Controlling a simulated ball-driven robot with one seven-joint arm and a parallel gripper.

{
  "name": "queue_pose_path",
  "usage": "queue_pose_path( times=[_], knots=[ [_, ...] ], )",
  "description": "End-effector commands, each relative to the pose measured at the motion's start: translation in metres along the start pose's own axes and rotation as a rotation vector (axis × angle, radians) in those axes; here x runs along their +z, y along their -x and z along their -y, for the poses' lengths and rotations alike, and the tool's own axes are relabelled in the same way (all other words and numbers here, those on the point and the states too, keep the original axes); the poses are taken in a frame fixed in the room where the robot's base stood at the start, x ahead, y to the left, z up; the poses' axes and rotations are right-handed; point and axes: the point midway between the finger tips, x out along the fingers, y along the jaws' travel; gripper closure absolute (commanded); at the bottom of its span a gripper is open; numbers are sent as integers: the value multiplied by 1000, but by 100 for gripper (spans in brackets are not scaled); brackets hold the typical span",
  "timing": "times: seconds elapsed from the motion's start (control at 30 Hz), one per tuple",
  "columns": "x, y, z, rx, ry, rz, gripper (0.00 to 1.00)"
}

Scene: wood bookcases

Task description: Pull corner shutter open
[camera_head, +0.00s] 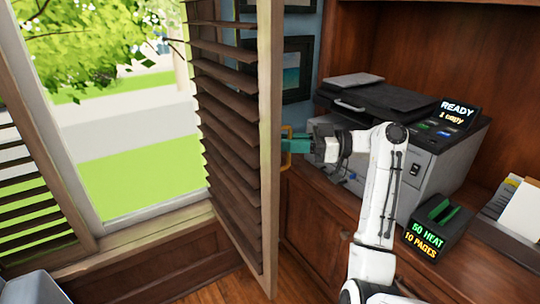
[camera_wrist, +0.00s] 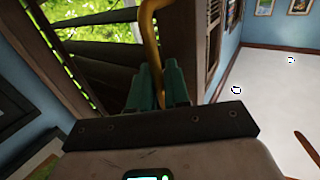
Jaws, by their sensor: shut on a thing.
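The corner shutter (camera_head: 232,120) is a brown slatted wooden panel in a pale frame. It stands swung out at an angle from the window, with bright outdoors showing to its left. A yellow handle (camera_head: 286,146) is on its near edge; the handle also shows in the wrist view (camera_wrist: 149,35) as a curved yellow bar. My gripper (camera_head: 290,146) is at the handle, its green fingers (camera_wrist: 160,80) shut around the yellow bar. The lower part of the bar is hidden between and behind the fingers.
A grey printer (camera_head: 420,150) with a lit "READY" sign stands on the wooden desk right of my arm. A dark box (camera_head: 437,228) with a green slot is in front of it. Another slatted shutter (camera_head: 30,200) is at the far left. Wood floor (camera_head: 225,290) shows below the shutter.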

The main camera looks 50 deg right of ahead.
Motion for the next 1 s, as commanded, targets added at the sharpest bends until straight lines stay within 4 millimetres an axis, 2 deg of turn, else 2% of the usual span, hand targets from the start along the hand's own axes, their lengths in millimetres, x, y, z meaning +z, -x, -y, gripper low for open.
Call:
queue_pose_path(
  times=[0.2, 0.77, 0.8, 0.9, 1.0],
  knots=[
    [1, 15, -14, -39, -4, 1, 100],
    [2, 19, -18, -55, -5, 4, 100],
    [2, 19, -18, -55, -5, 4, 80],
    [2, 19, -18, -55, -4, 3, 71],
    [1, 19, -18, -55, -3, 3, 71]
  ],
)
